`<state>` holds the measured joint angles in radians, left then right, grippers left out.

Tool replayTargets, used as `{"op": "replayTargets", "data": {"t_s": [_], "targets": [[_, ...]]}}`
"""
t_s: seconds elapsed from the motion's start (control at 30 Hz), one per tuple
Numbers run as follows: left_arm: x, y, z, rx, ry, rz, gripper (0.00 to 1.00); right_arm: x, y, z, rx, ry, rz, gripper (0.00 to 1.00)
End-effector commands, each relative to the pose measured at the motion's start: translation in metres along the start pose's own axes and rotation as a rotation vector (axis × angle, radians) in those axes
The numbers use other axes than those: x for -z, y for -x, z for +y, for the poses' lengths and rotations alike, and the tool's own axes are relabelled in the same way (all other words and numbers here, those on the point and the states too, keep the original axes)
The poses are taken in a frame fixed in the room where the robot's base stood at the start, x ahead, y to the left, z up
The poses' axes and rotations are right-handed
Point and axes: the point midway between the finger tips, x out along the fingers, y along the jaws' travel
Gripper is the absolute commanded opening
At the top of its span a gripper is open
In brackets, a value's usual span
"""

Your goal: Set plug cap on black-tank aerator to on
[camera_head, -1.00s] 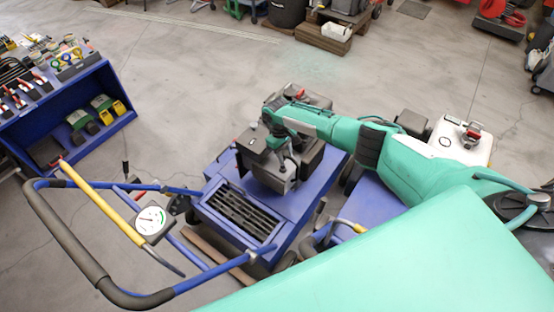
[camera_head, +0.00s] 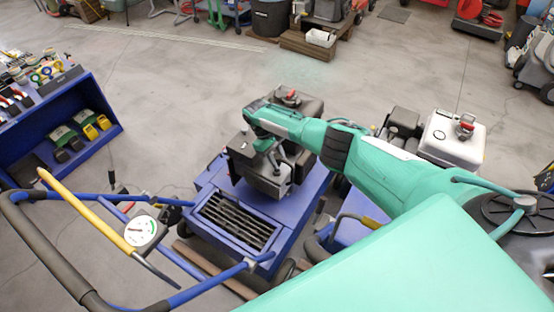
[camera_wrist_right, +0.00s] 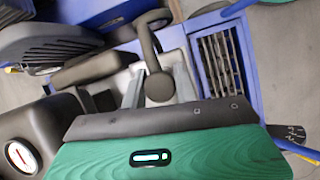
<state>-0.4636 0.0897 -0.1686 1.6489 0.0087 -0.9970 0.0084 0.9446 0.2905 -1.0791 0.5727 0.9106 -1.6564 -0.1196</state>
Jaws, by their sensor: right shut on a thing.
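The black-tank aerator (camera_head: 280,215) is the blue machine in the middle of the head view, with a dark engine and a black tank (camera_head: 304,108) on top. My right gripper (camera_head: 279,160) reaches down onto the front of this engine; my own arm hides part of it. In the right wrist view a dark, rounded plug cap (camera_wrist_right: 159,86) with a thick curved lead (camera_wrist_right: 147,45) sits between the grey fingers of my right gripper (camera_wrist_right: 159,84), which is shut on it. Whether the cap is seated on the plug cannot be made out. My left gripper is not in view.
A second aerator with a white tank (camera_head: 453,138) stands to the right, partly behind my arm. A blue tool shelf (camera_head: 100,143) is at left.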

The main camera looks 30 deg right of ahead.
Motion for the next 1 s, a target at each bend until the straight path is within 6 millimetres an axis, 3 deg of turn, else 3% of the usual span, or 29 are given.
{"op": "replayTargets", "data": {"t_s": [0.43, 0.47, 0.57, 0.87, 1.0], "targets": [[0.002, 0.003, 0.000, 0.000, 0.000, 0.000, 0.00, -0.001, -0.001, 0.001, -0.003, 0.000, -0.007, 0.00], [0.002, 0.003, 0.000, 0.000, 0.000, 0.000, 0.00, -0.001, -0.001, 0.001, -0.003, 0.000, -0.007, 0.34], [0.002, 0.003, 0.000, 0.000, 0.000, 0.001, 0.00, -0.001, -0.001, 0.001, -0.002, 0.000, -0.007, 0.52], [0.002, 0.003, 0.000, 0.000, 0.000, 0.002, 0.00, 0.000, 0.001, 0.000, -0.001, 0.000, -0.005, 0.52], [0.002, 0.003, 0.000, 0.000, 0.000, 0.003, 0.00, 0.000, 0.014, 0.000, -0.001, 0.001, -0.003, 0.52]]}}
